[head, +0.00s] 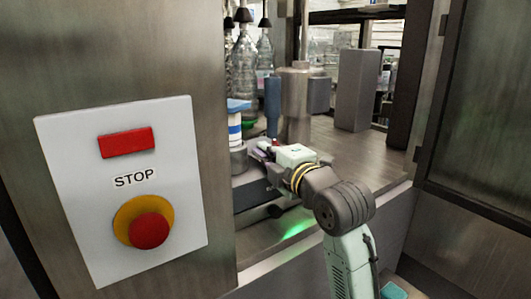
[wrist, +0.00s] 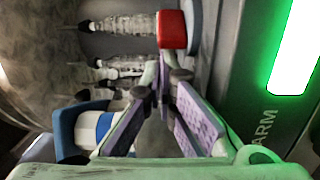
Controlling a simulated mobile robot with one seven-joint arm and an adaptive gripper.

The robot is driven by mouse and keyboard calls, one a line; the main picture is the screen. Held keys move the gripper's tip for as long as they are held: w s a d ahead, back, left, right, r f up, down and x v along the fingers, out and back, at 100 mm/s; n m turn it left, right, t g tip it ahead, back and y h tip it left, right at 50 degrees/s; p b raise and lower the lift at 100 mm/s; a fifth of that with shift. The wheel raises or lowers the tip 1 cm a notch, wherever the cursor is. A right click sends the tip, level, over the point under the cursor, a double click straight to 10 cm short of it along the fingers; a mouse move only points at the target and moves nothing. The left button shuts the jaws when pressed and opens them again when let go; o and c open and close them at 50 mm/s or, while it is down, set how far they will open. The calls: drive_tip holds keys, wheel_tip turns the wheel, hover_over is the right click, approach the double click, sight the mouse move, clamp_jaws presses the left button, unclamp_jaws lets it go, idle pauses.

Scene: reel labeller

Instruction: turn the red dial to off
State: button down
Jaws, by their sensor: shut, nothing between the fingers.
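A red block-shaped part (wrist: 172,28), which looks like the red dial, sits against a grey-blue base at the top of the wrist view. My gripper (wrist: 162,78) has its two purple-padded fingers drawn together at the tips, with nothing between them. The tips point toward the red part and appear just short of it; I cannot tell whether they touch. In the head view my gripper (head: 261,148) is inside the machine opening, beside a blue-and-white cylinder. The dial is not clearly visible there, and its setting cannot be read.
A STOP panel (head: 122,190) with a red rectangle and a red button on yellow stands at left. The blue-and-white cylinder (head: 235,124) also shows in the wrist view (wrist: 88,130). Clear bottles (head: 245,62) stand behind. A green light (wrist: 297,45) glows beside partial "ARM" lettering.

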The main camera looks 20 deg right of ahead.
drive_tip(key=shift+s+d+f+n+g+y+b, duration=0.1)
drive_tip(key=shift+n+g+y+b, duration=0.25)
drive_tip(key=shift+n+y, duration=0.35)
drive_tip(key=shift+s+d+n+g+y+b, duration=0.1)
drive_tip(key=shift+n+g+y+b, duration=0.25)
drive_tip(key=shift+y, duration=0.65)
drive_tip(key=shift+s+d+b, duration=0.15)
drive_tip(key=shift+d+b, duration=0.1)
drive_tip(key=shift+b, duration=0.9)
